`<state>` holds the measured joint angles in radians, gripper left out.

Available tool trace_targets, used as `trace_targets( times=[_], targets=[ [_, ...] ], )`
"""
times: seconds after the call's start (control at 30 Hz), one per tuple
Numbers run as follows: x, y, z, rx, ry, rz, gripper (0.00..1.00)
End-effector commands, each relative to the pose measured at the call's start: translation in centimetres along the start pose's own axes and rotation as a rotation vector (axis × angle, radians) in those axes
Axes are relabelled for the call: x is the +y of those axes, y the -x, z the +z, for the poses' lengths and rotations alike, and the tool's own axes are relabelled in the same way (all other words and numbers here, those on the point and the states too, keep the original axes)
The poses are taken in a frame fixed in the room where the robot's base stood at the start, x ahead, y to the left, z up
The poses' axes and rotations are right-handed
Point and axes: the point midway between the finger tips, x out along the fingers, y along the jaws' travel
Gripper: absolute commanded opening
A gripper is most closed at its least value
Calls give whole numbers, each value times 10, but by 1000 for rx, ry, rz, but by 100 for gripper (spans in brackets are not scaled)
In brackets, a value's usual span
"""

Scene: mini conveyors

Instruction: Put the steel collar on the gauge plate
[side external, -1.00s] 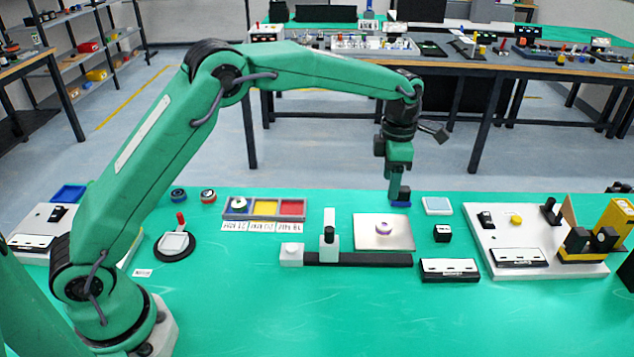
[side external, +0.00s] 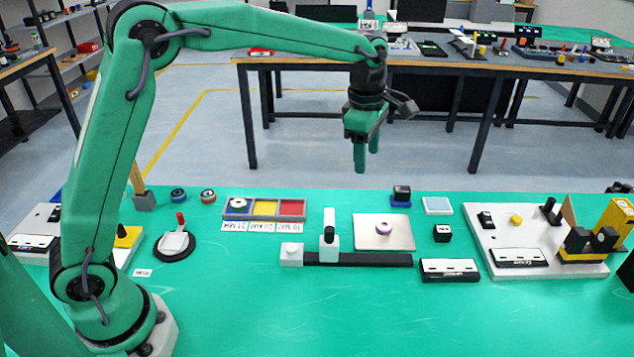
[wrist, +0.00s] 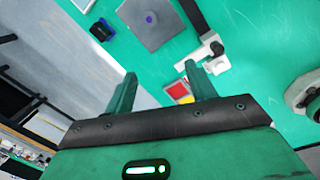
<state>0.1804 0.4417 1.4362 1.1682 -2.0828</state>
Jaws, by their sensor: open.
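A flat grey plate, which looks like the gauge plate (side external: 403,240), lies on the green bench right of centre. A small pale ring with a purple tint (side external: 383,227), perhaps the steel collar, lies flat on its middle. The plate also shows in the wrist view (wrist: 168,38), with a purple spot at its centre. A white ring (side external: 238,203) lies in the blue compartment of the tray. My gripper (side external: 366,165) is open and empty, high above the bench's back edge, left of a black block on a blue base (side external: 401,196), apart from everything.
The three-colour tray (side external: 264,217) stands left of the plate. A black rail with white blocks (side external: 360,259) runs before the plate. A white fixture board (side external: 545,240) is at the right.

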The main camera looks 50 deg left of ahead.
Motion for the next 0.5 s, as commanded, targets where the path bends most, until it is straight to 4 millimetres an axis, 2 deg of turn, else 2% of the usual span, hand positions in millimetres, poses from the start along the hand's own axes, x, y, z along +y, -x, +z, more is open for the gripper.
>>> trace_targets(
  times=[0.03, 0.2, 0.5],
  targets=[
    [-6, 12, -8, -7, -59, 16, 56],
    [-28, 40, -32, -19, -279, 61, 56],
    [-75, 76, -74, -10, -668, 147, 56]
  ],
)
